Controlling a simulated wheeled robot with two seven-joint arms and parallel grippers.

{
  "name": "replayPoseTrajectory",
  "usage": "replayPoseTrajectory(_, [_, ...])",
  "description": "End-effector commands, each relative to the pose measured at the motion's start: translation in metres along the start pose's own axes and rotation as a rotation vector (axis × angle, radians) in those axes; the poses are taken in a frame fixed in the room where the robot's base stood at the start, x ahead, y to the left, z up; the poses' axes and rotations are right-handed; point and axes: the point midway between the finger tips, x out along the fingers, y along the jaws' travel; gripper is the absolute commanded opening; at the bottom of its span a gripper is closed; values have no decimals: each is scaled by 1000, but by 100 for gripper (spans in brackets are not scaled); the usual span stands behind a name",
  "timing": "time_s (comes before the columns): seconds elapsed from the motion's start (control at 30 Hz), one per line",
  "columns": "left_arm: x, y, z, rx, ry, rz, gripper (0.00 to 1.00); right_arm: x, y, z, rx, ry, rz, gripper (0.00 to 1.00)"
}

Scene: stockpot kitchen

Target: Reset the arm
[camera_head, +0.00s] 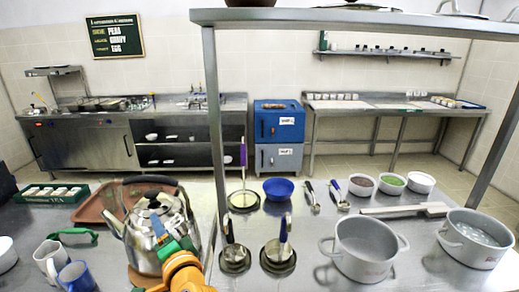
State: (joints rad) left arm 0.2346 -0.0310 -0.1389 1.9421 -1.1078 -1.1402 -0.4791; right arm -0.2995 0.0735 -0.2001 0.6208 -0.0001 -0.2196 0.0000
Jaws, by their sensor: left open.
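My left gripper (163,233) is at the lower left of the head view, on the end of my orange arm. It overlaps the side of a shiny steel kettle (147,212) with a black handle and lid knob. I cannot tell from this view whether it touches the kettle. The jaws are open, and their inner faces are too small to see clearly. The kettle stands upright, its lower part partly hidden by my arm. My right gripper does not show.
A brown tray (92,207), a white mug (48,258) and a blue mug (77,277) are left of the kettle. Ladles, a blue bowl (278,187) and two pots (366,247) (474,236) stand on the counter to the right. A shelf post (214,120) rises behind the gripper.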

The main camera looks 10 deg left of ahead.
Motion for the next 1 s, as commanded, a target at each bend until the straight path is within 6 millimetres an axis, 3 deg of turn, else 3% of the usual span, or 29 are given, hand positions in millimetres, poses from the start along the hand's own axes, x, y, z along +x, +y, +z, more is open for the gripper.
replayPoseTrajectory(0.03, [-9, 37, 20, -58, -11, 128, 59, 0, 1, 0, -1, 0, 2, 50])
replayPoseTrajectory(0.1, [-32, 88, 46, -165, -39, 335, 59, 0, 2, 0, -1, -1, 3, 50])
replayPoseTrajectory(0.2, [-69, 138, 73, -270, -90, 568, 59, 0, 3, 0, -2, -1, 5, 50])
replayPoseTrajectory(0.4, [-141, 190, 108, -382, -200, 903, 59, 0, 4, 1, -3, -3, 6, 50])
replayPoseTrajectory(0.63, [-234, 216, 141, -446, -354, 1243, 59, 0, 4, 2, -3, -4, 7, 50])
replayPoseTrajectory(0.87, [-226, 286, 154, -419, -392, 1270, 59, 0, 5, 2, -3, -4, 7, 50])
replayPoseTrajectory(1.0, [-227, 332, 172, -397, -413, 1282, 59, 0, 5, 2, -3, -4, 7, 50])
